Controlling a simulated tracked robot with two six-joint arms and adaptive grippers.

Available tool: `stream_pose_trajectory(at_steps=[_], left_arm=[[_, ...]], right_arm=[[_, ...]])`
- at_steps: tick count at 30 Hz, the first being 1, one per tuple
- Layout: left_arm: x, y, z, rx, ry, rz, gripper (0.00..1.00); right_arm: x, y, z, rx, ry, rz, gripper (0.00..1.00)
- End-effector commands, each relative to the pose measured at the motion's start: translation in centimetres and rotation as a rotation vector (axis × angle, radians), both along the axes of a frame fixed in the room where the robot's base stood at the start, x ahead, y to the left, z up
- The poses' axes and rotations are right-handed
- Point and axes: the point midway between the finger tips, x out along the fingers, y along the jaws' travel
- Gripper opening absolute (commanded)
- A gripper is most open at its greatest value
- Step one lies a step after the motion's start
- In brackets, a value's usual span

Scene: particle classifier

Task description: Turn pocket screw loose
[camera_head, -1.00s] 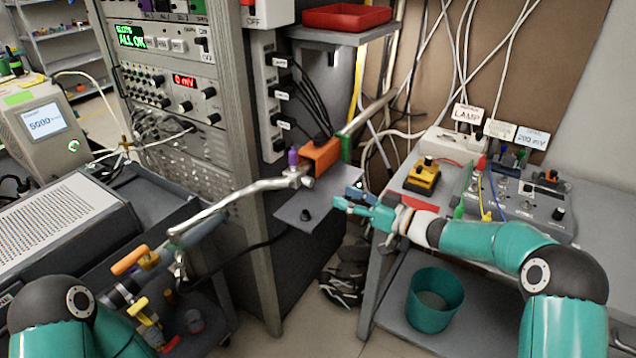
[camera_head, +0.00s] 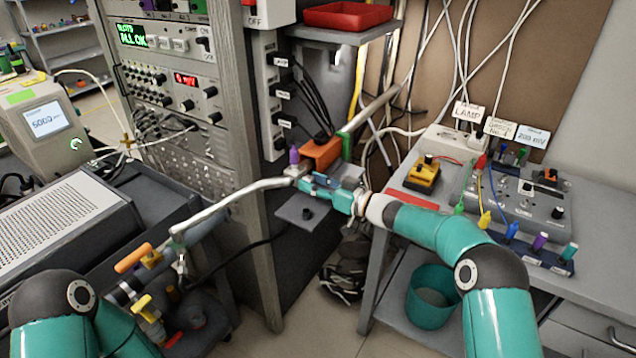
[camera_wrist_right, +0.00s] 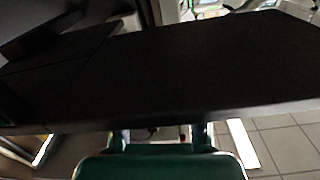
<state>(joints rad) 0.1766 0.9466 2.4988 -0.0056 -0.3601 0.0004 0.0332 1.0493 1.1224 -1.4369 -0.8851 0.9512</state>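A purple-topped screw (camera_head: 294,156) stands upright beside the orange block (camera_head: 322,154) at the end of the silver pipe; I cannot tell for sure that it is the pocket screw. A small black knob (camera_head: 307,213) sits on the grey plate below. My right gripper (camera_head: 308,182) reaches in from the right, just below the orange block and above the plate. Its fingers look apart, and I see nothing held. In the right wrist view a large dark panel (camera_wrist_right: 160,70) hides the fingertips.
A silver curved pipe (camera_head: 225,205) runs left from the orange block. The rack post (camera_head: 250,170) stands close by. A side table with a yellow-black device (camera_head: 422,176) and a teal bin (camera_head: 432,297) below are at right. A red tray (camera_head: 347,16) is above.

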Motion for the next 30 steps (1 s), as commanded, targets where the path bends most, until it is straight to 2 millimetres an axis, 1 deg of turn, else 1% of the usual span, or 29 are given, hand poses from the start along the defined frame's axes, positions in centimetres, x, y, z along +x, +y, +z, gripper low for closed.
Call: stream_pose_trajectory(at_steps=[1,6,7,8,9,12,20,30], left_arm=[[0.0,0.0,0.0,0.0,0.0,0.0,0.72],[0.0,0.0,0.0,0.0,0.0,0.0,0.72],[0.0,0.0,0.0,0.0,0.0,0.0,0.72],[0.0,0.0,0.0,0.0,0.0,0.0,0.72],[0.1,0.1,0.0,0.0,-0.001,0.004,0.72],[0.0,0.0,-0.1,0.0,0.0,0.0,0.72],[0.0,0.0,-0.9,0.0,0.0,0.0,0.72],[0.0,0.0,-3.0,0.0,0.0,0.0,0.72]], right_arm=[[0.0,0.0,0.0,0.0,0.0,0.0,0.32],[0.0,0.0,0.0,0.0,0.0,0.0,0.04],[0.0,0.0,0.0,0.0,0.0,0.0,0.0],[0.0,0.0,0.0,0.0,0.0,0.0,0.0],[0.1,-1.3,0.0,-0.001,-0.001,-0.002,0.0],[0.0,-0.5,0.0,-0.002,-0.002,-0.002,0.0],[0.1,0.0,-0.1,-0.039,-0.056,-0.002,0.0],[0.0,0.2,-0.1,-0.171,-0.241,0.0,0.0]])
